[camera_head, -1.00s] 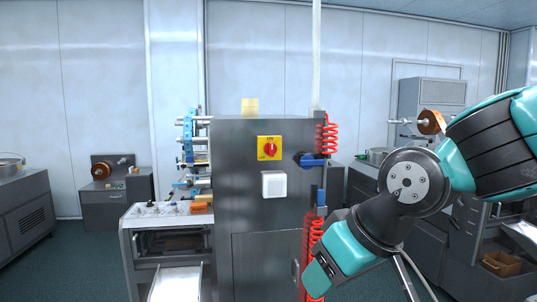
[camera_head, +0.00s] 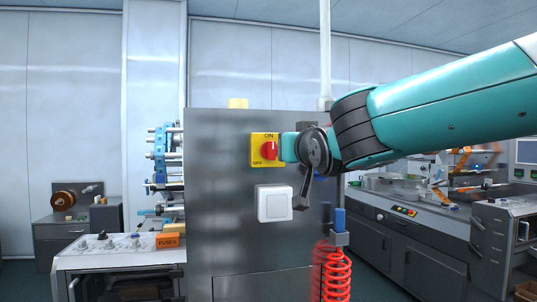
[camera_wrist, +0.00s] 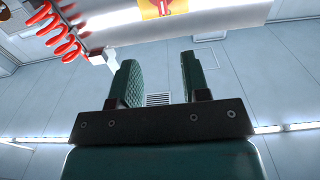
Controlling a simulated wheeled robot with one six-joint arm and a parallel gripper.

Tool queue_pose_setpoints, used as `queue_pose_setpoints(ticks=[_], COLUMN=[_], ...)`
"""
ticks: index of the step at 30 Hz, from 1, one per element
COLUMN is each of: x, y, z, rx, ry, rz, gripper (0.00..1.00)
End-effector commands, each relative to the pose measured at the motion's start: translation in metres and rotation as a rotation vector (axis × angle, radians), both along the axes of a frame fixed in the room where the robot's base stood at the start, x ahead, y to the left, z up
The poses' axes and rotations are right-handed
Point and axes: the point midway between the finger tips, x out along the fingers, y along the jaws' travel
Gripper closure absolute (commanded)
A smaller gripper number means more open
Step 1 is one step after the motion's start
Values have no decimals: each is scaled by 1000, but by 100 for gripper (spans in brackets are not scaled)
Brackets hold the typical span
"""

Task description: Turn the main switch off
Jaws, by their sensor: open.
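The main switch is a red knob (camera_head: 269,150) on a yellow plate (camera_head: 257,141) marked ON at the top and OFF at lower left. It sits on the grey cabinet front, with its grip roughly upright towards ON. My wrist is just right of the knob and partly covers the plate's right side. In the wrist view my gripper (camera_wrist: 156,58) is open, with two dark green fingers apart and nothing between them. The yellow plate with the knob (camera_wrist: 162,6) shows at the top edge there, beyond the fingertips and cut off by the frame.
The grey cabinet (camera_head: 230,235) carries a white square box (camera_head: 273,203) under the switch. A red coiled hose (camera_head: 336,275) hangs at its right. An orange FUSES block (camera_head: 168,240) sits on the lower machine at left. Benches stand at right.

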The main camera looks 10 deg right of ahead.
Motion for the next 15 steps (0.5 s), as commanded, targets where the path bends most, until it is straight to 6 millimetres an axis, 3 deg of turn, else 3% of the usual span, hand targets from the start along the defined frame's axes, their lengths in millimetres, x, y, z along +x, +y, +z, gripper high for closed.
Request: queue_pose_setpoints(ticks=[5, 15], x=[22, 99], y=[5, 7], z=[4, 5], rx=[-1, -1], ry=[3, 5], rz=[5, 8], gripper=[57, 57])
